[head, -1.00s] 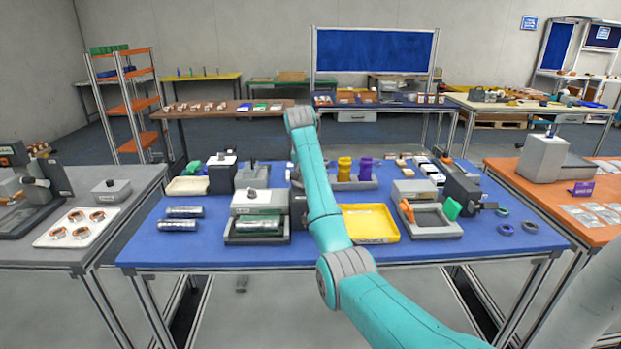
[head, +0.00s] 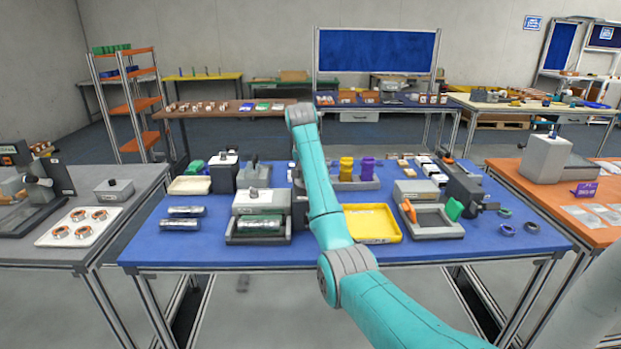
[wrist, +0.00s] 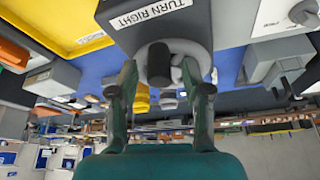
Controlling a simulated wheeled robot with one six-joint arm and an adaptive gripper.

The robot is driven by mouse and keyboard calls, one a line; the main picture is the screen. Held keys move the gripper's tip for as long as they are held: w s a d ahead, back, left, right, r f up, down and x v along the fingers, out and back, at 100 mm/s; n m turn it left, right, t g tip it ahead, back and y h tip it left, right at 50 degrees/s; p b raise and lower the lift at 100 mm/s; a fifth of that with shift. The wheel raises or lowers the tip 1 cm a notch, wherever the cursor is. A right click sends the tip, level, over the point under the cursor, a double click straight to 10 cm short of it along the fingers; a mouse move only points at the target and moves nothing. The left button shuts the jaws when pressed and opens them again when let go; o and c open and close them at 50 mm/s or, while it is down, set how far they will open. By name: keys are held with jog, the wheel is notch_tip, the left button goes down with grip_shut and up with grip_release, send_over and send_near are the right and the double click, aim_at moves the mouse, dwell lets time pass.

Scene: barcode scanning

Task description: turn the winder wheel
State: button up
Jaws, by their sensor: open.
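The winder wheel (wrist: 181,51) is a grey round wheel with a dark stub handle on the underside edge of a grey housing labelled TURN RIGHT (wrist: 158,13) in the wrist view. My gripper (wrist: 160,72) is open, with one green finger on each side of the wheel and its dark handle. I cannot tell whether either finger touches the wheel. In the head view the gripper and the wheel are hidden behind my teal arm. A dark part of the housing (head: 299,206) shows just left of the arm.
The yellow tray (head: 392,237) lies right of my arm. The blue table's (head: 150,249) front left area is clear.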

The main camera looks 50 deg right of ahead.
notch_tip(320, 180, up, 9)
jog(key=shift+r, duration=0.2)
dwell(0.4)
dwell(0.3)
